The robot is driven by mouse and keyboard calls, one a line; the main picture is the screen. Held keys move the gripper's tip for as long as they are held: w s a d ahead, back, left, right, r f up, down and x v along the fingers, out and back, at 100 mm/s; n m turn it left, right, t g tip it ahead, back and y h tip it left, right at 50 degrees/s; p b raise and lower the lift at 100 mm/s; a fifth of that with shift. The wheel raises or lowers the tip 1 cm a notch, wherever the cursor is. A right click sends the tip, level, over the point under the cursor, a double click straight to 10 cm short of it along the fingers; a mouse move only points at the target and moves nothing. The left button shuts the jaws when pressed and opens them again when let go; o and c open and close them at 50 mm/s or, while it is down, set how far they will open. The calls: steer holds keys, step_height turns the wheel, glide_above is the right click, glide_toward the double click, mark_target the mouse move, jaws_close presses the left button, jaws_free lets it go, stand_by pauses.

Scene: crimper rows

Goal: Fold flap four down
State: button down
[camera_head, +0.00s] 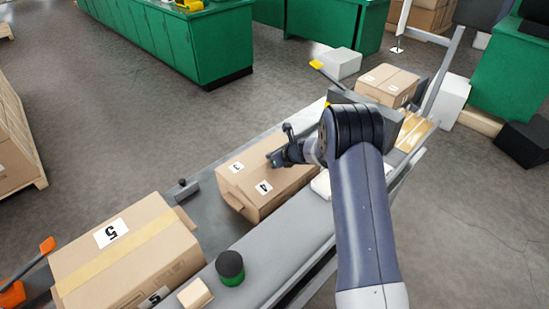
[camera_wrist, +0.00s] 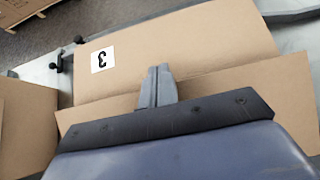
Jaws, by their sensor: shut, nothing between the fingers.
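The middle carton (camera_head: 277,192) sits on the grey conveyor. Flap three, labelled 3 (camera_head: 236,167), lies across the far part of its top and also shows in the wrist view (camera_wrist: 190,50). Flap four, labelled 4 (camera_head: 263,187), is on the near side of the top. In the wrist view, a second cardboard panel (camera_wrist: 235,87) runs along flap three, mostly hidden by my wrist; its label is not seen there. My gripper (camera_head: 274,160) is shut and empty over the carton top, its fingertips (camera_wrist: 158,72) over flap three's near edge. I cannot tell whether flap four lies fully flat.
A taped carton labelled 5 (camera_head: 125,250) stands nearer on the left. A green-and-black button (camera_head: 230,268) sits on the conveyor's near rail. Another carton (camera_head: 388,84) is farther along, behind my arm. Green cabinets (camera_head: 180,45) stand across open floor.

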steer(key=shift+w+a+f, duration=0.15)
steer(key=shift+f, duration=0.2)
steer(key=shift+b, duration=0.35)
